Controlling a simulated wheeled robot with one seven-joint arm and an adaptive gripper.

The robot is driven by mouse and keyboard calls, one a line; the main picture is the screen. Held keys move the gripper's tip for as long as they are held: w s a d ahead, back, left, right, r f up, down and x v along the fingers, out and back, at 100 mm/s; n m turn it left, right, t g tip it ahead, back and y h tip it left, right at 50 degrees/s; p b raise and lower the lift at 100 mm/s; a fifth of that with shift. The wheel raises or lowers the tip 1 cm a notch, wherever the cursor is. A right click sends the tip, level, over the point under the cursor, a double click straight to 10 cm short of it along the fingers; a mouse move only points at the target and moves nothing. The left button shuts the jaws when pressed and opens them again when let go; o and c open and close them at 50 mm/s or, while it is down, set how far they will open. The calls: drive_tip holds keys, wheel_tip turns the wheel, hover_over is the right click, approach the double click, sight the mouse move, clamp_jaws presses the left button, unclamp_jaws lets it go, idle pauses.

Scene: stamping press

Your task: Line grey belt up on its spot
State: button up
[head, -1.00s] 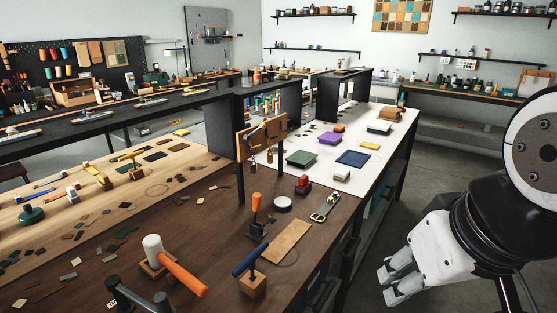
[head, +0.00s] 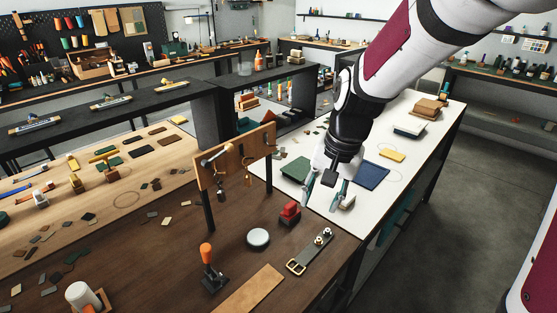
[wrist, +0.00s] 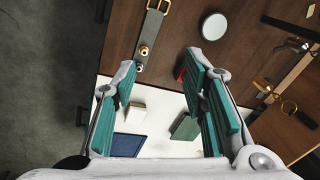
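The grey belt (head: 312,252) lies on the dark brown tabletop near its right edge, in the head view. It is a short strap with a brass buckle at its near end and round metal studs at its far end. It also shows at the top of the wrist view (wrist: 151,37), ahead of the fingertips. My gripper (head: 323,198) is open and empty, above the near part of the white tabletop, beyond the belt. Its teal-padded fingers are spread wide in the wrist view (wrist: 160,68). I cannot tell which mark is the belt's spot.
A red block (head: 290,212), a grey round disc (head: 258,239), an orange-handled tool (head: 209,266) and a tan strip (head: 250,290) lie around the belt. A wooden rack (head: 235,160) stands on posts to the left. A green block (head: 295,168) and a blue mat (head: 371,177) lie on white.

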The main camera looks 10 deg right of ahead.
wheel_tip(320, 180, down, 5)
drive_tip(key=w+m+g+p, duration=0.1)
drive_tip(key=w+m, duration=0.1)
drive_tip(key=w, duration=0.1)
drive_tip(key=m+h+p, duration=0.1)
drive_tip(key=m+p, duration=0.1)
hover_over(315, 246)
drive_tip(key=shift+g, duration=0.4)
wheel_tip(315, 246, down, 8)
drive_tip(key=shift+f, duration=0.15)
wheel_tip(315, 246, down, 7)
drive_tip(key=b, duration=0.2)
drive_tip(key=shift+b, duration=0.4)
drive_tip(key=c, duration=0.6)
